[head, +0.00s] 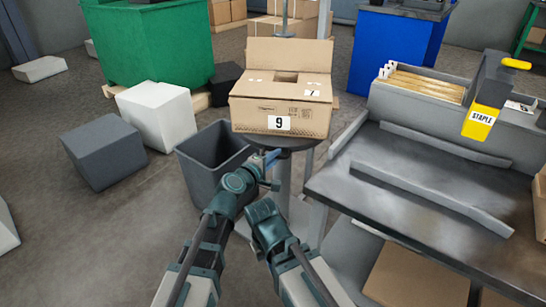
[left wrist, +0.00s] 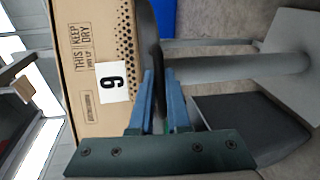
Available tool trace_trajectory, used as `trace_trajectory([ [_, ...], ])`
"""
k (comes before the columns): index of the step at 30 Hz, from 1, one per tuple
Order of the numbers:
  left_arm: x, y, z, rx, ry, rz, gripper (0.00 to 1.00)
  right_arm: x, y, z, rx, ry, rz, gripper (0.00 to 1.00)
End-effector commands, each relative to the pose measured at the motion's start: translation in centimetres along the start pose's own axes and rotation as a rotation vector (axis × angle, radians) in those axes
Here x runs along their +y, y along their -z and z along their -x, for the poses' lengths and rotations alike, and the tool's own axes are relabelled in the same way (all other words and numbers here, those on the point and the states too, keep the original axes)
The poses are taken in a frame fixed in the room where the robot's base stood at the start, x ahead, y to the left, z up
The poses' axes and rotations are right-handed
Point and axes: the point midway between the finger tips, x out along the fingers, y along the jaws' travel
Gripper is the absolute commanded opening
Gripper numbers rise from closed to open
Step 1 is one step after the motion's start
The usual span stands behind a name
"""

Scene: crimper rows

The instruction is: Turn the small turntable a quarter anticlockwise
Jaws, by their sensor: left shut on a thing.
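The small turntable (head: 300,145) is a dark round disc on a grey post. An open cardboard box (head: 262,113) marked 9 stands on it, its flaps up. My left gripper (head: 269,160) is at the disc's near left edge, below the box. In the left wrist view its blue fingers (left wrist: 161,92) are on either side of the dark disc's edge (left wrist: 152,40), shut on it. The box (left wrist: 88,45) shows there beside the fingers. My right gripper (head: 262,213) is lower, near the left forearm; its fingers cannot be made out.
A grey bin (head: 200,165) stands just left of the turntable. White (head: 157,113) and grey (head: 104,155) blocks lie on the floor at left, before a green container (head: 150,45).

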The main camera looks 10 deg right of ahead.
Motion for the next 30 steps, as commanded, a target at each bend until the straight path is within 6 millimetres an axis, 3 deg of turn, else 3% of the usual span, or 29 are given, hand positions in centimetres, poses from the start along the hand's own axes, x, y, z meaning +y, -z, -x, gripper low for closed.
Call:
trace_trajectory([
  [21, -0.08, -0.23, -0.02, 0.031, -0.001, 0.007, 0.00, 0.00, 0.00, -0.02, 0.000, 0.000, 0.000, 0.00],
  [22, -0.08, -0.23, -0.02, 0.031, -0.001, 0.007, 0.18, 0.00, 0.00, -0.02, 0.000, 0.000, 0.000, 0.00],
  [24, -0.07, -0.21, -0.02, 0.031, -0.001, 0.007, 0.27, 0.00, 0.00, -0.02, 0.000, 0.000, 0.000, 0.00],
  [30, -0.04, -0.16, -0.05, 0.032, -0.002, 0.007, 0.27, 0.00, 0.00, -0.01, 0.000, 0.000, 0.000, 0.00],
])
